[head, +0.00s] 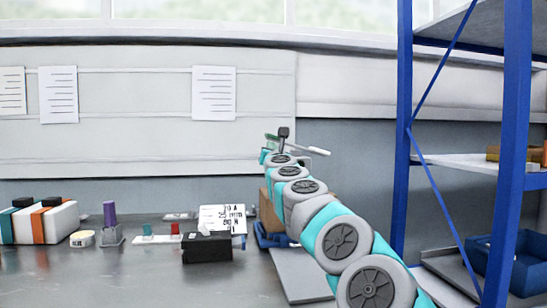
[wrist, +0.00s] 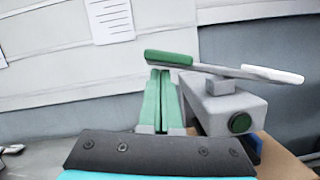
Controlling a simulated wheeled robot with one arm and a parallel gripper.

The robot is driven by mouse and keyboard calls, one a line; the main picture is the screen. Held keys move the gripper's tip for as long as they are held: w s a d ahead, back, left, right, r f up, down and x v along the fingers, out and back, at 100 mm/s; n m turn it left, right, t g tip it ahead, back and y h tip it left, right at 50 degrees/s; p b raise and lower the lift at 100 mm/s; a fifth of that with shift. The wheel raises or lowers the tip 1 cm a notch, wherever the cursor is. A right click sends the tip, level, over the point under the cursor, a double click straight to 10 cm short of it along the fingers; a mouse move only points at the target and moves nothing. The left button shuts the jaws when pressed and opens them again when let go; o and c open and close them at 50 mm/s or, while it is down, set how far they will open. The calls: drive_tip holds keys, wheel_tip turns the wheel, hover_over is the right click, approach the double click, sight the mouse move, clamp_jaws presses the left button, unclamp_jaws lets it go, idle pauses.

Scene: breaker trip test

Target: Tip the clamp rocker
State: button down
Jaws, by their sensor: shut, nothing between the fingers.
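The clamp rocker is a bar with a green pad (wrist: 168,58) at its left end and a white pad (wrist: 272,75) at its right end. It sits on a grey block (wrist: 225,108) with a round green button on its front. In the wrist view the bar slopes, green end higher and white end lower. My gripper (wrist: 160,73) is shut and empty, with its teal fingertips just below or behind the green pad. I cannot tell whether they touch it. In the head view the rocker's white end (head: 318,150) shows beyond my arm, which hides most of the block.
A cardboard box (wrist: 285,155) is under the block. The bench (head: 120,275) holds a black box (head: 207,247), a printed card (head: 222,218), a purple-handled item (head: 110,213) and striped boxes at left. A blue shelf rack (head: 403,130) stands close on the right.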

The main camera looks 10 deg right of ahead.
drive_tip(key=shift+r+m, duration=0.3)
drive_tip(key=shift+m, duration=0.3)
drive_tip(key=shift+f, duration=0.1)
